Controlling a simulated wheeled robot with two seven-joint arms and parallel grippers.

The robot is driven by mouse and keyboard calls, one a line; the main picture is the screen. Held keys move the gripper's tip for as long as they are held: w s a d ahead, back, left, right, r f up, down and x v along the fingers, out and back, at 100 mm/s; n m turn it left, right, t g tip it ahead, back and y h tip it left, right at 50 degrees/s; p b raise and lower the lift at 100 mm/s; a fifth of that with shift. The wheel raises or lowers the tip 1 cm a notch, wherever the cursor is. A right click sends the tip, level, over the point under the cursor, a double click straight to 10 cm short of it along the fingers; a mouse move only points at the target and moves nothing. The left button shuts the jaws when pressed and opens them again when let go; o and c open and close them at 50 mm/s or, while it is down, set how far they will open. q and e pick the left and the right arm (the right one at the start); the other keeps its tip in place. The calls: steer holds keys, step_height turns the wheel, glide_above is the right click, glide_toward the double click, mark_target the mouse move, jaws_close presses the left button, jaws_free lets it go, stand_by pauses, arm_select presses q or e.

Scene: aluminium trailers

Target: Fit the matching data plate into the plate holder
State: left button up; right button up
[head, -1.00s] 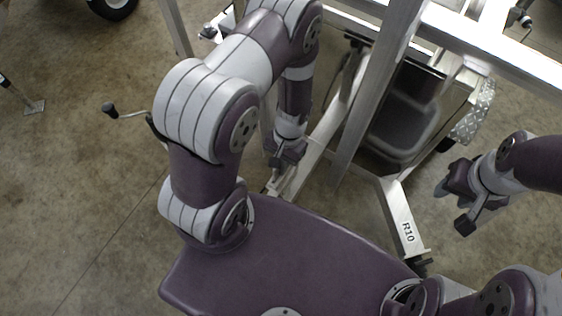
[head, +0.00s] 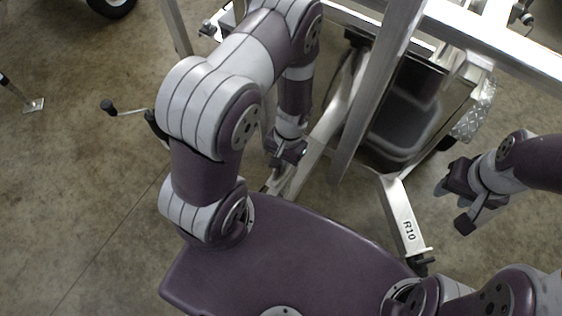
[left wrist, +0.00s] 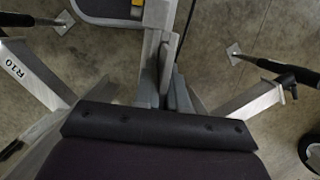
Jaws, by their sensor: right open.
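My left gripper (head: 284,158) points down beside the trailer's drawbar beams, below the bent left arm. In the left wrist view, its grey fingers (left wrist: 178,92) are near the middle, close to a pale metal post. I cannot tell whether they hold anything. My right gripper (head: 460,204) is open, with nothing seen between its fingers, to the right over bare floor. I cannot make out a data plate or the plate holder in either view.
An aluminium trailer frame (head: 376,90) with an upright post stands ahead. A beam marked R10 (head: 402,212) reaches toward me; its label also shows in the left wrist view (left wrist: 15,66). A dark grey bin (head: 405,122) sits inside the frame. A crank handle (head: 122,112) sticks out left.

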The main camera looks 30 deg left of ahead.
arm_select(q)
steer(key=o, duration=0.4)
steer(key=shift+o, duration=0.2)
steer(key=v, duration=1.2)
steer(key=shift+r+p, duration=0.3)
steer(key=shift+r, duration=0.05)
